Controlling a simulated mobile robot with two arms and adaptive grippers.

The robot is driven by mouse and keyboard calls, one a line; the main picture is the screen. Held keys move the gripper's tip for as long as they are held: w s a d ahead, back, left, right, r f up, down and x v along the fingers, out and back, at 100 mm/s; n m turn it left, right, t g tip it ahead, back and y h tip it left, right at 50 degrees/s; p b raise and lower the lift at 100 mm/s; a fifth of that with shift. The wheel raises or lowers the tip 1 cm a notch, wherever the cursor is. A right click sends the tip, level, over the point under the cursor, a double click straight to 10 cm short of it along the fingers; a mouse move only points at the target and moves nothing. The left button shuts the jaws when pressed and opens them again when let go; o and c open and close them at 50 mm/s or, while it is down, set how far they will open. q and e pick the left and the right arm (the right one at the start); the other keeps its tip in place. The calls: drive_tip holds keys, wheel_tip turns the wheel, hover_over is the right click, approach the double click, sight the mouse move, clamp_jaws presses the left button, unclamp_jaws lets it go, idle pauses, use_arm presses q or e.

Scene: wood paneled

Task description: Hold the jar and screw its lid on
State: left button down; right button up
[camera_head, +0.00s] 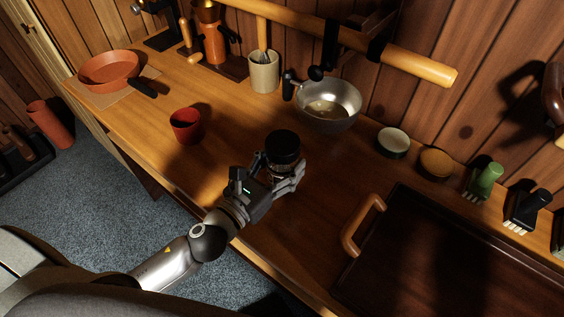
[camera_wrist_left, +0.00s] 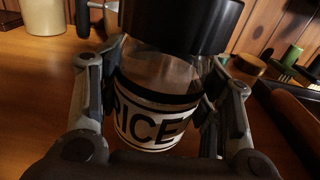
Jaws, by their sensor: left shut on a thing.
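A clear jar (camera_wrist_left: 150,118) with a white "RICE" label stands upright between the fingers of my left gripper (camera_head: 286,176). In the left wrist view the left gripper (camera_wrist_left: 158,95) is shut on the jar's sides. A wide black lid (camera_head: 283,147) sits on top of the jar; it also shows in the left wrist view (camera_wrist_left: 182,24). I cannot tell whether the lid is screwed tight or only resting. The jar is at the wooden counter (camera_head: 225,125), and its base is mostly hidden by the gripper in the head view. My right gripper is not in view.
A metal bowl (camera_head: 330,121) stands behind the jar, and a red cup (camera_head: 186,127) to its left. A dark tray (camera_head: 440,262) with a wooden handle (camera_head: 362,226) lies at right. Small dishes and brushes line the wall. Counter around the jar's left is clear.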

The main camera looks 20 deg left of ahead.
use_arm(q)
drive_tip(key=shift+f, duration=0.1)
drive_tip(key=shift+c, duration=2.2)
unclamp_jaws()
drive_tip(key=shift+s, duration=0.1)
drive_tip(key=shift+s+a, duration=0.1)
drive_tip(key=shift+s, duration=0.25)
drive_tip(key=b+v, duration=0.4)
drive_tip(key=v, duration=0.4)
drive_tip(key=shift+s, duration=0.1)
drive_tip(key=shift+b+v, duration=0.35)
drive_tip(key=shift+v, duration=1.15)
drive_tip(key=shift+a, duration=0.1)
